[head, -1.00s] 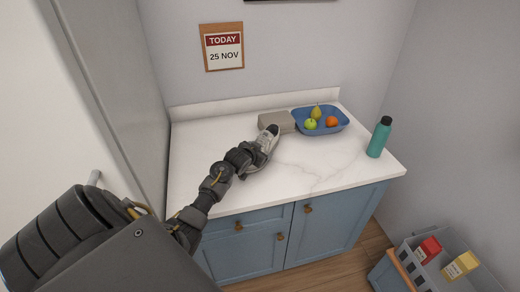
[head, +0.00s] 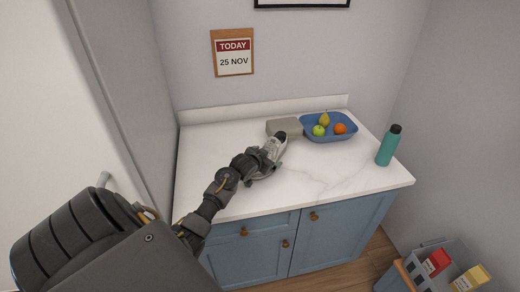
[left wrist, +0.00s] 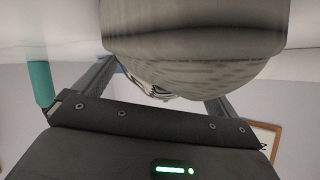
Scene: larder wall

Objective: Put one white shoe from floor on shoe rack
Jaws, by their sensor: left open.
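No shoe rack and no shoe on the floor show. My right gripper is out of view.
A grey box (head: 285,127) and a blue fruit tray (head: 344,136) stand behind the gripper on the counter (head: 320,172). A teal bottle (head: 387,147) stands at its right end. A grey crate (head: 418,276) holds packages at lower right. The counter's front middle is clear.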

